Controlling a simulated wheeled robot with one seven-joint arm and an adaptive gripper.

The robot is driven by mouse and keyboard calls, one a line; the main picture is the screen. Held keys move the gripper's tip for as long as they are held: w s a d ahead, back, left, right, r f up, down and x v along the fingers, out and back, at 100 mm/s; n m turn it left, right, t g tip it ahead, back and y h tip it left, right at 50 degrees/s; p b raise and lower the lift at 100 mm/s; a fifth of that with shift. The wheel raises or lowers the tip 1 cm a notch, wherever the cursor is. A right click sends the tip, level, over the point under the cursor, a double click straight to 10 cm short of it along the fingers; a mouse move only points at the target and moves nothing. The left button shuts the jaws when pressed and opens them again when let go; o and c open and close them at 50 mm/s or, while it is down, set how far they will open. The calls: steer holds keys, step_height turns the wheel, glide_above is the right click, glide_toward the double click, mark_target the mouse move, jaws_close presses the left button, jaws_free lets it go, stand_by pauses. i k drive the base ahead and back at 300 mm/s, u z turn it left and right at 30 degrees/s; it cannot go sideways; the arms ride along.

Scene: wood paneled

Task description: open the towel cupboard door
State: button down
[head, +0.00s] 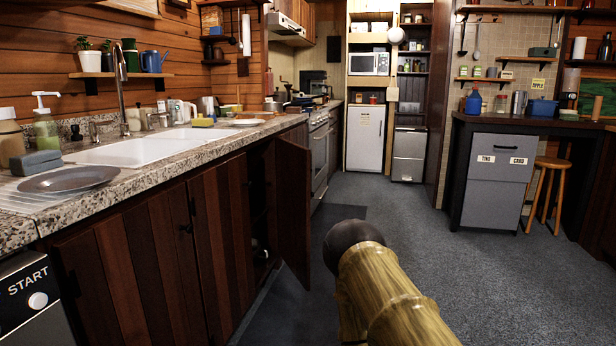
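A row of dark wood cupboard doors runs under the stone counter on the left. One cupboard door (293,208) stands swung out into the room, with a dark opening (262,205) beside it. The closer doors, such as the one with a dark handle (150,270), are shut. No label shows which is the towel cupboard, and I see no towel. My arm, wood-coloured with a dark rounded end, reaches in from the bottom, right of the open door and apart from it in the picture. My gripper cannot be made out.
The counter (25,232) holds a sink (150,146), a plate (68,179) and bottles. A grey floor (390,215) lies clear ahead. A grey cabinet (492,180) and a wooden stool (546,195) stand at right. A white fridge (364,138) stands at the back.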

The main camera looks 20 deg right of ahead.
mark_target(293, 160)
steer(key=z, duration=0.75)
steer(key=i, duration=1.5)
steer(key=u, duration=0.9)
steer(key=i, duration=0.55)
steer(key=u, duration=0.5)
